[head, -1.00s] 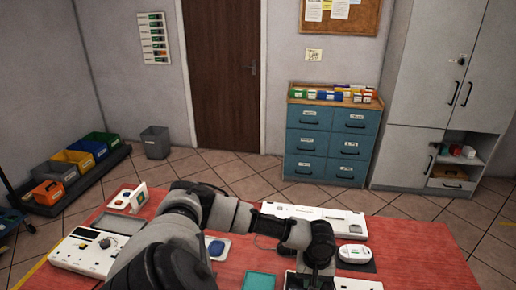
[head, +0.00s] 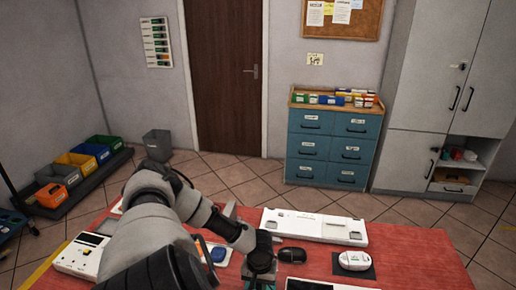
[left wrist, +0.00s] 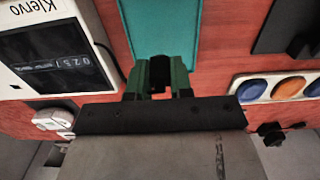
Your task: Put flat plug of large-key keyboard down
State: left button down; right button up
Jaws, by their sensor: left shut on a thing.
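My left gripper (head: 262,268) is low over the front of the red table, pointing down. In the left wrist view its green-sided fingers (left wrist: 158,78) are shut on a small black piece (left wrist: 159,72), probably the flat plug; its shape is mostly hidden. A teal mat or tray (left wrist: 160,25) lies just beyond the fingertips. I cannot tell whether the black piece touches it. A long white panel (head: 314,226) lies at the back of the table; I cannot tell whether it is the large-key keyboard. My right gripper is not in view.
A black mouse (head: 292,254) lies right of my gripper, and a white device (head: 355,260) sits on a dark pad. A Klervo display box (left wrist: 55,50) stands left in the wrist view. A panel with blue and orange discs (left wrist: 285,87) is at right. Bare red table (head: 420,255) shows at right.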

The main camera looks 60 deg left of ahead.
aim_at(258, 289)
pick_arm(q)
jog(key=shift+s+a+f, duration=0.1)
jog(key=shift+a+f, duration=0.1)
jog(key=shift+a, duration=0.05)
notch_tip(258, 289, down, 3)
jog(key=shift+f+p, duration=0.1)
jog(key=shift+p, duration=0.2)
jog(key=shift+f, duration=0.4)
jog(key=shift+f, duration=0.1)
jog(key=c, duration=1)
grip_release()
notch_tip(258, 289, up, 12)
jog(key=shift+r+b, duration=0.15)
jog(key=shift+b, duration=0.6)
jog(key=shift+d, duration=0.1)
